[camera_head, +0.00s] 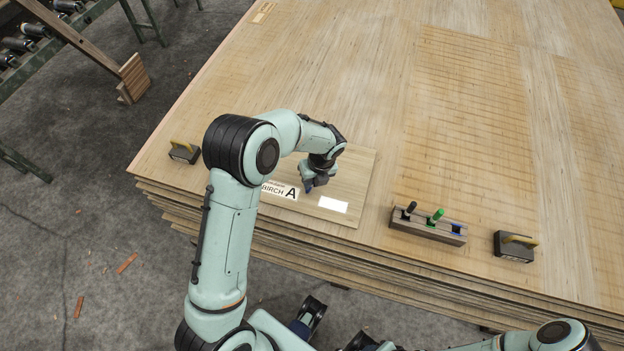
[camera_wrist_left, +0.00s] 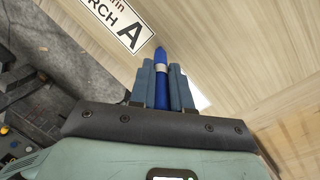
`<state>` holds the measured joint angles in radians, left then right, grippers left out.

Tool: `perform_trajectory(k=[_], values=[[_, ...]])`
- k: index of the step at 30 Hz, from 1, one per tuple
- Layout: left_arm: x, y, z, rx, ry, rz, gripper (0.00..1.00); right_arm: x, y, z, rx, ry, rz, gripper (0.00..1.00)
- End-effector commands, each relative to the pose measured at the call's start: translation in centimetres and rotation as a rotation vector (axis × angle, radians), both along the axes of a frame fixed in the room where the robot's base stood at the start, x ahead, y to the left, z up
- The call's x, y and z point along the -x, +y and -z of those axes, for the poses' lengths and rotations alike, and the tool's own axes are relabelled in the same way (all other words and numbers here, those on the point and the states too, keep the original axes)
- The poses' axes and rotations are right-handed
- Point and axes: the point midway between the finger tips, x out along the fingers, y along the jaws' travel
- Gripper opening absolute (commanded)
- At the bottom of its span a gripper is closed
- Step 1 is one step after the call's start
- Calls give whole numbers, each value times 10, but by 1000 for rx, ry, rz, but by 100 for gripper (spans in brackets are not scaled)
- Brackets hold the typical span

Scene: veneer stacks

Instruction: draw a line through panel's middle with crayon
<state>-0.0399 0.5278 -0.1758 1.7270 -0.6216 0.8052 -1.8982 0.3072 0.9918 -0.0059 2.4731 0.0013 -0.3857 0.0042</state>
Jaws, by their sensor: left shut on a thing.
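My left gripper (camera_head: 310,188) is shut on a blue crayon (camera_wrist_left: 161,60) and is over the small pale wood panel (camera_head: 354,175). In the left wrist view the crayon sticks out between the two fingers (camera_wrist_left: 161,82), its tip pointing to the panel (camera_wrist_left: 225,50). I cannot tell whether the tip touches the wood. The panel lies near the front edge of the veneer stack and carries a white "BIRCH A" label (camera_head: 281,190) and a blank white patch (camera_head: 333,204). My arm hides part of the panel's left side. No drawn line is visible.
A wooden holder (camera_head: 425,228) right of the panel has a black and a green crayon standing in it and blue at its right end. The veneer stack (camera_head: 350,80) is clear behind the panel.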

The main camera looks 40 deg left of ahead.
Motion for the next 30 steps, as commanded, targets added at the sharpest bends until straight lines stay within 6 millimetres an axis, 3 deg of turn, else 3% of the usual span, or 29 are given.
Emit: perform_trajectory(k=[30], values=[[-22,7,0,0,0,0,0,-4,0,-14,-1,-5,0,43]])
